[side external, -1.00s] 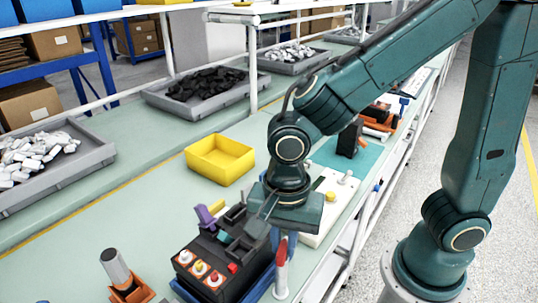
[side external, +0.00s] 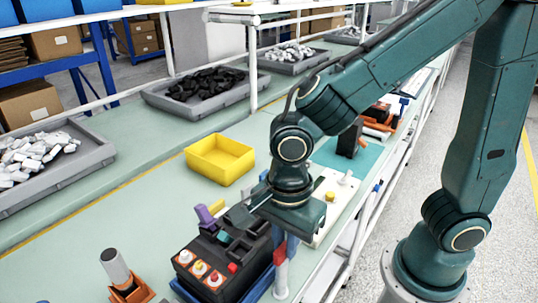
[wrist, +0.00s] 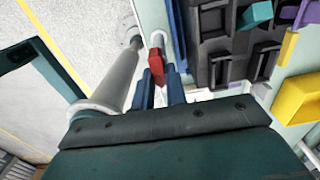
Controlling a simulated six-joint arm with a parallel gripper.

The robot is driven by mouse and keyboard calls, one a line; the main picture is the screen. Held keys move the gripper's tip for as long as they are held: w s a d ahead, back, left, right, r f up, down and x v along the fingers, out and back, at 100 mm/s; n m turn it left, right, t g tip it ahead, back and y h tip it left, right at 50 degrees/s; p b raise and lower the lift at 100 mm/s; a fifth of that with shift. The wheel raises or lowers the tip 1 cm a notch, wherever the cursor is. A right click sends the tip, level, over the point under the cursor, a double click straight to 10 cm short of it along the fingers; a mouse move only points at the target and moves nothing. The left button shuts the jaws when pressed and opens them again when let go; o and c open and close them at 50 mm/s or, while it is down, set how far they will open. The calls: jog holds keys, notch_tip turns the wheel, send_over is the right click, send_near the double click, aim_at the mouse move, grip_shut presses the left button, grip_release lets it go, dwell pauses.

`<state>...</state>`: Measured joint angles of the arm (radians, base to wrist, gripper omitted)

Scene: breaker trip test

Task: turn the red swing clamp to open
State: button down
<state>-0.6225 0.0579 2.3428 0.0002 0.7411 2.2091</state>
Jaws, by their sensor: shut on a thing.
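The red swing clamp (side external: 280,254) sits at the front right corner of the black breaker fixture, by a pale post. In the wrist view the red clamp (wrist: 156,66) shows between my two dark blue fingers. My gripper (wrist: 161,85) is shut on it. In the side view my gripper (side external: 283,238) points down beside the fixture, and its body hides part of the clamp. The black fixture (side external: 222,262) stands on a blue base, with red and white buttons on its front and a purple lever (side external: 204,214) at its back left.
A yellow bin (side external: 220,160) stands behind the fixture. An orange holder with a grey-and-white handle (side external: 115,268) stands at the front left. A white panel with a yellow button (side external: 331,196) lies to the right. The bench between bin and holder is clear.

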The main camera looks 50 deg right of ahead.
aim_at(285, 244)
jog(key=c, duration=1.4)
grip_release()
jog(key=shift+c, duration=0.2)
jog(key=shift+r, duration=0.1)
notch_tip(285, 244, up, 14)
jog(key=shift+d, duration=0.1)
jog(key=s+d+n+t, duration=0.2)
jog(key=d+n, duration=0.6)
jog(key=n, duration=0.1)
jog(key=s+d+f+n+t, duration=0.1)
jog(key=s+d+n+t, duration=0.2)
jog(key=d+n, duration=0.5)
jog(key=shift+d+n+t, duration=0.15)
jog(key=shift+n+t, duration=0.15)
jog(key=shift+n, duration=0.3)
